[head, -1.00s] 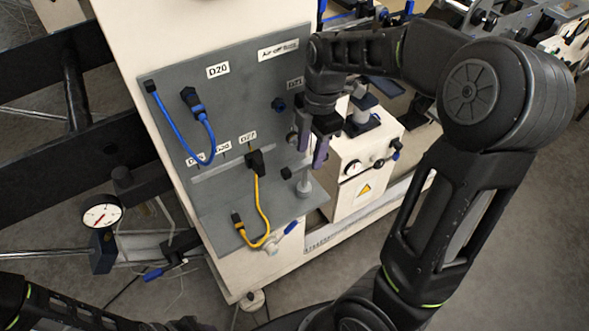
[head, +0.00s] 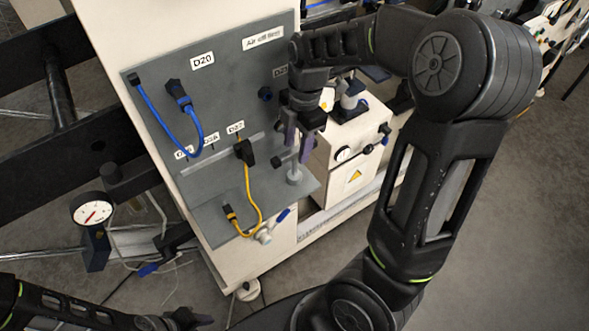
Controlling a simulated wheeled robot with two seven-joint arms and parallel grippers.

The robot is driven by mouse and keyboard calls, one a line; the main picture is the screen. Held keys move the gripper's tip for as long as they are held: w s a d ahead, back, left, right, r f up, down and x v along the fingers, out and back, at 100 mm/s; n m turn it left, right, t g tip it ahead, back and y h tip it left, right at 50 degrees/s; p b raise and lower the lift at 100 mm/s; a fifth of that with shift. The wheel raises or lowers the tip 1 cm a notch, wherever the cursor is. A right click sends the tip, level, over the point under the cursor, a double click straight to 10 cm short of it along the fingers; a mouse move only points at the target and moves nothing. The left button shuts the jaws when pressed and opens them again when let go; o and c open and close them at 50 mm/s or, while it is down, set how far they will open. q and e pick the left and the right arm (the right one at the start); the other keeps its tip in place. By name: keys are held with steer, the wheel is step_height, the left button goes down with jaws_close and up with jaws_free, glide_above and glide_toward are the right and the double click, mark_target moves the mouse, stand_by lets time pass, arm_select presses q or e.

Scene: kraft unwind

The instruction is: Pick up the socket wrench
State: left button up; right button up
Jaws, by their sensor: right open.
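A small upright grey post with a dark bar at its top, which looks like the socket wrench (head: 294,174), stands on the grey shelf at the right end of the panel. Its upper part is partly hidden by my right gripper. My right gripper (head: 298,152) points down directly above it, with its two purple-grey fingers apart. The fingertips are close to the dark bar; I cannot tell whether they touch it. My left arm comes in at the lower left, and its dark gripper (head: 186,319) shows only at the bottom edge, too unclear to read.
The grey panel (head: 225,95) behind carries a blue cable (head: 200,125) and a yellow cable (head: 249,190). A white box with a warning triangle (head: 354,174) stands close to the right of the gripper. A round gauge (head: 93,213) is at the left. Open floor lies at the lower right.

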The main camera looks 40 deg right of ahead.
steer(key=p, duration=0.1)
glide_above(293, 175)
steer(key=shift+w+d+f, duration=0.1)
steer(key=shift+d+f, duration=0.05)
steer(key=shift+f, duration=2.5)
jaws_close()
steer(key=shift+r, duration=0.1)
